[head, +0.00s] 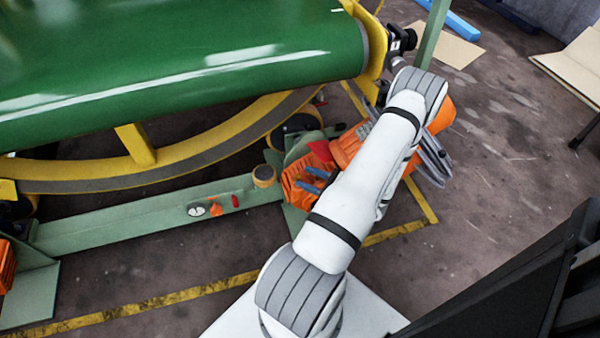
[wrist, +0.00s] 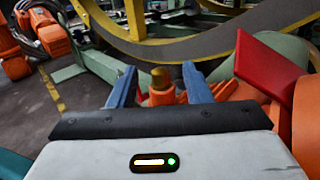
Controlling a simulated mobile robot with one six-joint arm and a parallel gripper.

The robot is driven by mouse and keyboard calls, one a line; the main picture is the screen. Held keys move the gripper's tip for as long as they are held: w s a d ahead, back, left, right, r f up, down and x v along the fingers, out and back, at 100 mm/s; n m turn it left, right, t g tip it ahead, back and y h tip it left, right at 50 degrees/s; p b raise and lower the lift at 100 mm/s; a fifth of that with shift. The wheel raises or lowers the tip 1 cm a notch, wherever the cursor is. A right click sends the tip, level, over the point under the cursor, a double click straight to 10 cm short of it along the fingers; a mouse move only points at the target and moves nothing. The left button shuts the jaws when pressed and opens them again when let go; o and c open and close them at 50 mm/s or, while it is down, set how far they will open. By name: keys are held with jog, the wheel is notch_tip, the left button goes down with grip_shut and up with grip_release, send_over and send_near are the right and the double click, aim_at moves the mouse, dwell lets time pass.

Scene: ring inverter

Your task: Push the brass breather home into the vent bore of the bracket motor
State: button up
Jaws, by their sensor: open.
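The brass breather (wrist: 161,78) stands upright in the wrist view, a small gold cylinder between and slightly beyond my finger tips. Orange motor parts (wrist: 160,98) show directly below it. The bore is hidden, so I cannot tell how deep the breather sits. My gripper (wrist: 160,80) is open, with one blue finger on each side of the breather and visible gaps. In the head view the blue fingers of my gripper (head: 311,180) lie over the orange ribbed bracket motor (head: 298,190). My arm hides part of that motor, and I cannot make out the breather there.
A red plate (wrist: 268,65) rises close to the right finger. The yellow ring (head: 150,180) and green drum (head: 180,70) stand behind the motor. A green beam (head: 150,213) runs left, with a gauge (head: 198,210). The floor at right is mostly open.

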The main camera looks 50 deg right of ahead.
jog(key=shift+p+v, duration=0.35)
jog(key=shift+v, duration=1.6)
